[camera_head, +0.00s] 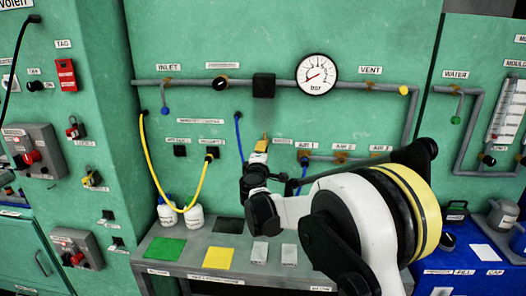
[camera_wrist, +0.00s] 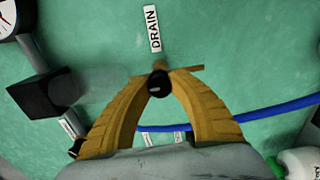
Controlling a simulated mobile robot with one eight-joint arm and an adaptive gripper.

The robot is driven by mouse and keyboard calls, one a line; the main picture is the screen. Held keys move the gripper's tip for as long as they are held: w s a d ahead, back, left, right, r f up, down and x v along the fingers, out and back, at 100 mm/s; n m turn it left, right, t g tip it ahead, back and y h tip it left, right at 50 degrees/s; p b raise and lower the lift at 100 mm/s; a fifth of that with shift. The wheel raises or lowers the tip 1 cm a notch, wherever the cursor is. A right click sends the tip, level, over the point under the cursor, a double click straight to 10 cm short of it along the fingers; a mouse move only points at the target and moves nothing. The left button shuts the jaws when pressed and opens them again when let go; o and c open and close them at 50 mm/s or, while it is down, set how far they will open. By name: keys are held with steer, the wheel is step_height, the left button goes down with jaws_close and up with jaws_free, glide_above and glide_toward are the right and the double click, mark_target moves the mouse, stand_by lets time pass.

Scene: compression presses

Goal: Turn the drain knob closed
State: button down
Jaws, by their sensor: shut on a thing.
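The drain knob (camera_wrist: 159,84) is a small black round end on a brass-coloured fitting, below the white DRAIN label (camera_wrist: 155,28) in the wrist view. My gripper (camera_wrist: 160,76) has its two ochre fingers closed around the knob, one on each side, with the tips meeting at the brass fitting behind it. In the head view my gripper (camera_head: 263,140) is at the green wall, below the black box on the pipe. The knob cannot be made out there behind the fingers.
A pressure gauge (camera_head: 317,74) and a black box (camera_head: 264,86) sit on the pipe above my gripper. A blue hose (camera_head: 238,138) and a yellow hose (camera_head: 197,187) hang to its left. A grey bench (camera_head: 160,249) stands below with coloured pads and white bottles.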

steer(key=c, duration=1.2)
jaws_free()
steer(key=s, duration=1.2)
steer(key=shift+a, duration=0.2)
